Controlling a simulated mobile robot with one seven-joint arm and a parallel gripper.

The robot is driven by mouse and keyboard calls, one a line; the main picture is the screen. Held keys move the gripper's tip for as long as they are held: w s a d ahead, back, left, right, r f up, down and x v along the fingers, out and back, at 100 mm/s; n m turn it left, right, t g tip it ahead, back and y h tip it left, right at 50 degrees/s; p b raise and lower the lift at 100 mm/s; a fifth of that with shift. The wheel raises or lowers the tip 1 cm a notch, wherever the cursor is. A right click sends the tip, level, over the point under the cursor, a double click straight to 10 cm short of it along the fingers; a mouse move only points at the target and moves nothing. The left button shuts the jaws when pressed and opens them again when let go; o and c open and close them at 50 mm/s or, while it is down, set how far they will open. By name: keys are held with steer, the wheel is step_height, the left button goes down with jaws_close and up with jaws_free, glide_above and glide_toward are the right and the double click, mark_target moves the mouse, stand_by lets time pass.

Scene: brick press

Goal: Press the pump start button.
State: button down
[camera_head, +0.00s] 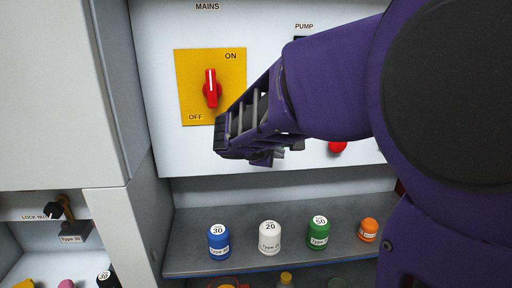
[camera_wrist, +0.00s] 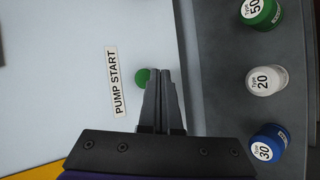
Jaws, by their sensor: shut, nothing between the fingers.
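The green pump start button (camera_wrist: 142,76) shows in the wrist view, beside the label PUMP START (camera_wrist: 115,81) on the white panel. My gripper (camera_wrist: 165,74) is shut and empty, and its fingertips partly overlap the button in that view. I cannot tell whether they touch it. In the head view my purple arm crosses from the right, and my gripper (camera_head: 232,137) is in front of the panel. The green button is hidden there. A red button (camera_head: 337,147) shows just below my arm.
A red mains switch (camera_head: 211,88) on a yellow plate (camera_head: 184,70) is left of my gripper. Below, a grey shelf (camera_head: 188,258) holds blue (camera_head: 219,240), white (camera_head: 269,237), green (camera_head: 318,232) and orange (camera_head: 368,229) containers. A lock nut fixture (camera_head: 68,222) is at lower left.

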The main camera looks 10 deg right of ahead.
steer(key=shift+s, duration=0.1)
steer(key=s, duration=0.5)
steer(key=shift+r, duration=0.1)
stand_by(0.3)
steer(key=shift+w, duration=0.15)
stand_by(0.4)
